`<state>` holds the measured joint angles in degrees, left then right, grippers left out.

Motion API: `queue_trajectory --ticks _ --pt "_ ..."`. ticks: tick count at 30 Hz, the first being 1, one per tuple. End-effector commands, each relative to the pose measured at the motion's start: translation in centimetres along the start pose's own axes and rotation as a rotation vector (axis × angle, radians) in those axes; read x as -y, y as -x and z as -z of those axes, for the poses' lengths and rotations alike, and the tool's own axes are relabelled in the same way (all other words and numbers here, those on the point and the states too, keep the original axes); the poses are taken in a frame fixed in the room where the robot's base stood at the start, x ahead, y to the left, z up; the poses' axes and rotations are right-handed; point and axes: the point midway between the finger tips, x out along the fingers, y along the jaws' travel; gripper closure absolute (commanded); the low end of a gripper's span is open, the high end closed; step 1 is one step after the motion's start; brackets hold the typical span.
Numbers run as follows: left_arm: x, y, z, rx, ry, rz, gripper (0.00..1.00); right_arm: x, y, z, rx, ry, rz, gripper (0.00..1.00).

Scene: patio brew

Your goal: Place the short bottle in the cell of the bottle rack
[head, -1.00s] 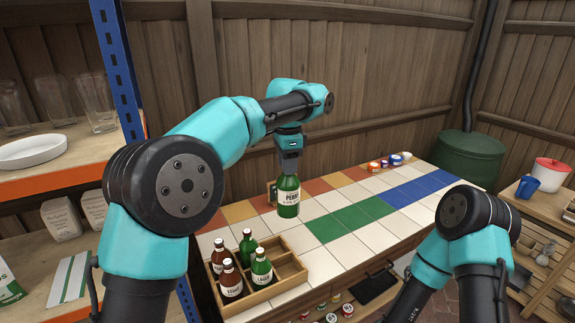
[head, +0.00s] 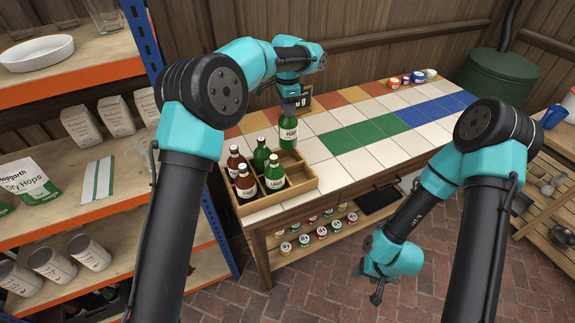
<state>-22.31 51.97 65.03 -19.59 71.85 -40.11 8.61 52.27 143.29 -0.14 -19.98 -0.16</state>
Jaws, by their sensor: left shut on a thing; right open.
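My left gripper (head: 290,105) is shut on a green bottle (head: 289,131) with a white label and holds it upright, neck up. The bottle's base shows right at the back edge of the wooden bottle rack (head: 300,184); I cannot tell how high it is above the rack. The rack stands on the near left end of the tiled counter. Two brown bottles (head: 246,183) and two green bottles (head: 274,173) stand in its left and middle cells. Cells on its right side look empty. My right gripper (head: 376,295) is open and empty, low over the brick floor in front of the counter.
The tiled counter (head: 370,145) is clear to the right of the rack. A small dark sign (head: 305,101) stands behind the held bottle. Small jars (head: 405,80) sit at the counter's far end. Shelves (head: 85,250) stand at the left. A lower shelf under the counter holds several jars (head: 321,232).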

Motion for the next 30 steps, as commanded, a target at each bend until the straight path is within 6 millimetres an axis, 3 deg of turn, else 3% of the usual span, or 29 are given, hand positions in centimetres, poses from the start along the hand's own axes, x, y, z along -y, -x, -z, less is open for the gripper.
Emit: queue_trajectory --ticks 14,24,30 --pt "0.3 -1.0 -0.1 -0.001 0.003 0.0 1.0 0.0 0.0 0.0 0.0 0.0 0.0 0.43" --pt "0.3 -5.2 -0.1 -0.001 0.003 -0.001 1.0 0.0 0.0 0.0 0.0 0.0 0.0 0.43" --pt "0.3 -5.7 -0.1 -0.001 0.003 0.001 1.0 0.0 0.0 0.0 0.0 0.0 0.0 0.43"
